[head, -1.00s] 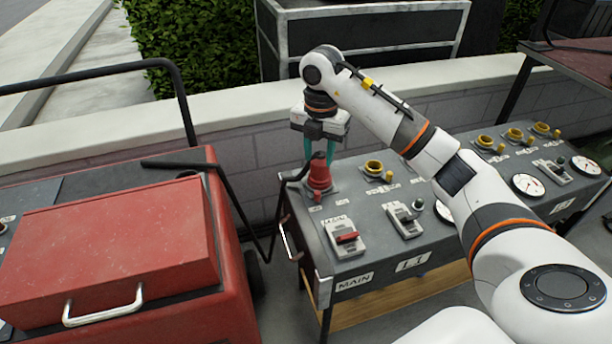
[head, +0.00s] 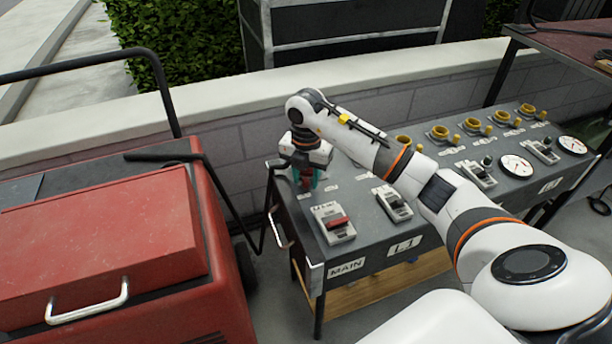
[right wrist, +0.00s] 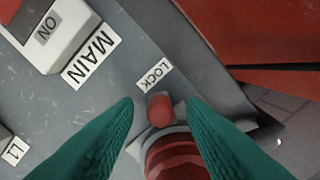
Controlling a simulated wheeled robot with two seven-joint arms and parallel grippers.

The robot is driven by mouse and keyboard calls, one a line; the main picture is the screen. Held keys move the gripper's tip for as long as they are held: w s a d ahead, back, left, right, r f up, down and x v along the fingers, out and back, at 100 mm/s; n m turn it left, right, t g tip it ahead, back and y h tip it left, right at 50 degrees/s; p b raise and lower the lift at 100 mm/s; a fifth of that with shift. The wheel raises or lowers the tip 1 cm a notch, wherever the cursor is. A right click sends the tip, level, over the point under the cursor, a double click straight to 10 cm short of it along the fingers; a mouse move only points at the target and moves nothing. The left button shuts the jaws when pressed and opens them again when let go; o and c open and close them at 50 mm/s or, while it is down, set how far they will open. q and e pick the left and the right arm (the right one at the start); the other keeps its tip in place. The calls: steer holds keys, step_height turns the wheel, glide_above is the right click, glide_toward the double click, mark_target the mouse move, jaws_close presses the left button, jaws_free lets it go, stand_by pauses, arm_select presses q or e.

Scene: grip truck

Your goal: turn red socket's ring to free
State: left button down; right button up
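A gap shows between each fingertip and the lug. In the head view the right gripper (head: 306,184) mostly hides the socket, with a bit of red showing between the fingers. I cannot tell whether the fingers touch the socket body. My left gripper is out of view.
The MAIN breaker (head: 333,223) with its red switch is close in front of the socket. Another breaker (head: 393,203) and several yellow sockets lie further right. A red toolbox cart (head: 110,250) stands left of the panel. A low wall (head: 230,100) runs behind.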

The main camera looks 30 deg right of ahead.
steer(key=shift+c, duration=0.4)
jaws_close()
